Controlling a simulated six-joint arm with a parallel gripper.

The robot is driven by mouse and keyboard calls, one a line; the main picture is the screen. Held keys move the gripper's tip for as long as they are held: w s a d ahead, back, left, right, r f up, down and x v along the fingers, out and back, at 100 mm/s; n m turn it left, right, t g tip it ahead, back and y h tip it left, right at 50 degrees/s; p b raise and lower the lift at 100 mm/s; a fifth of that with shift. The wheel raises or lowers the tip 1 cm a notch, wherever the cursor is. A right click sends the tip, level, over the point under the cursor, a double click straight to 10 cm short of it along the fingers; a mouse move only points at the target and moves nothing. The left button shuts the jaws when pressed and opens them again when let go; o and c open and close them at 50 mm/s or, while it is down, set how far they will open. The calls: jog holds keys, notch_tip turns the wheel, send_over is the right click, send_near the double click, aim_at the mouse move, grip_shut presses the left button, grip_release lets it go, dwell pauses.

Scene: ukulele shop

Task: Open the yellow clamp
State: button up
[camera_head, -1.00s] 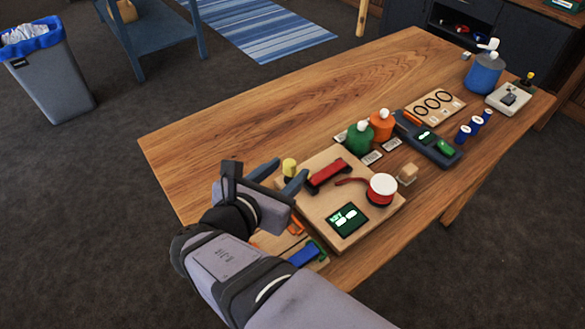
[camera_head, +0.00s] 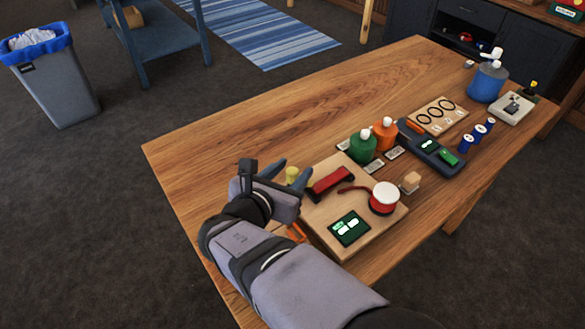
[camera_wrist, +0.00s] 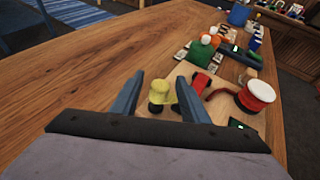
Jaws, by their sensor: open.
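The yellow clamp (camera_head: 292,175) is a small yellow piece at the left end of a wooden board (camera_head: 318,222), beside a red bar (camera_head: 331,184). In the wrist view the yellow clamp (camera_wrist: 159,94) stands between my two blue fingers. My gripper (camera_head: 272,170) is open, with one finger on each side of the clamp (camera_wrist: 160,100). I cannot tell whether either finger touches it. In the head view my gripper partly hides the clamp.
A red spool with a white top (camera_head: 385,197) and a dark green display (camera_head: 349,228) sit on the board. Green (camera_head: 362,147) and orange (camera_head: 385,133) bottles stand behind it. The table's left part (camera_head: 220,148) is clear.

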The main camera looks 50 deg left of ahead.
jog(key=shift+w+a+f, duration=0.1)
jog(key=shift+w, duration=0.15)
grip_shut()
jog(key=shift+p, duration=0.4)
jog(key=shift+r+m+t+h+p, duration=0.2)
jog(key=shift+m+t+h+p, duration=0.2)
jog(key=shift+m+h+p, duration=0.25)
jog(key=shift+m+t+h+p, duration=0.3)
jog(key=shift+m+h+p, duration=0.55)
jog(key=shift+h+p, duration=0.2)
jog(key=shift+f+m+h+p, duration=0.15)
jog(key=shift+m+h+p, duration=1.05)
jog(key=shift+m+h, duration=1)
jog(key=shift+h, duration=0.2)
